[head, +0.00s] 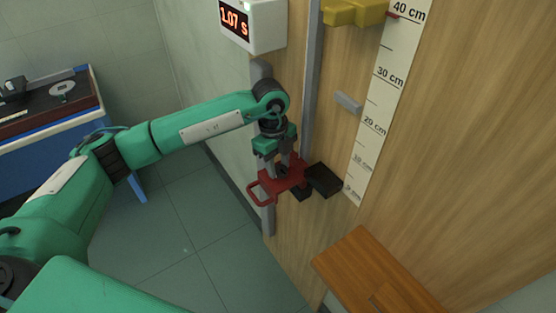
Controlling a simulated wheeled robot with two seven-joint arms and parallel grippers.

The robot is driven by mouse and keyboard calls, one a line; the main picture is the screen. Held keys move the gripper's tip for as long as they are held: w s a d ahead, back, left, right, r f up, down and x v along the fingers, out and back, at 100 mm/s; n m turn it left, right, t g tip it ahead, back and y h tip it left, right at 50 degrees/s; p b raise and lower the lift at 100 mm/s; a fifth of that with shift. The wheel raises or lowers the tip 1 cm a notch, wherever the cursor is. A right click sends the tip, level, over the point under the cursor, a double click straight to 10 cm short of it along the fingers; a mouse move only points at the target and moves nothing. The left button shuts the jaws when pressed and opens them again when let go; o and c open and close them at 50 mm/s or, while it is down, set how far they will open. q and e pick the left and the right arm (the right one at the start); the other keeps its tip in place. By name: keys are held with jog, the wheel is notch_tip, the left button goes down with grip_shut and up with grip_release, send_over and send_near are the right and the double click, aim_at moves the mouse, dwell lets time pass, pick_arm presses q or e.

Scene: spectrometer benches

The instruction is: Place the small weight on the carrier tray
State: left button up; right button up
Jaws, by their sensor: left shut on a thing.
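The red carrier tray (291,178), with a looped handle at its left, sits in front of the wooden board, low beside the scale. My left gripper (279,170) points down right over it, with its fingertips at the tray's surface. It is shut on a small grey thing, which looks like the small weight and is mostly hidden by the fingers. I cannot tell whether the weight touches the tray. My right gripper is not in view.
A black block (323,180) is just right of the tray. A scale in cm (377,110) runs up the wooden board (460,150). A timer (252,24) reads 1.07 s. A yellow piece (354,13) is at the top. A wooden stool-like top (365,265) stands below right.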

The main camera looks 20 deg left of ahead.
pick_arm(q)
jog(key=shift+f, duration=0.25)
jog(key=o, duration=1)
jog(key=shift+r, duration=0.1)
jog(key=shift+r, duration=0.1)
jog(key=shift+r, duration=0.2)
jog(key=r+b, duration=0.1)
jog(key=r, duration=0.3)
jog(key=a+r+b, duration=0.1)
jog(key=r, duration=0.2)
jog(key=r+b, duration=0.1)
jog(key=r, duration=0.3)
jog(key=shift+w+a+r, duration=0.15)
jog(key=shift+w+r, duration=0.15)
jog(key=shift+r, duration=0.05)
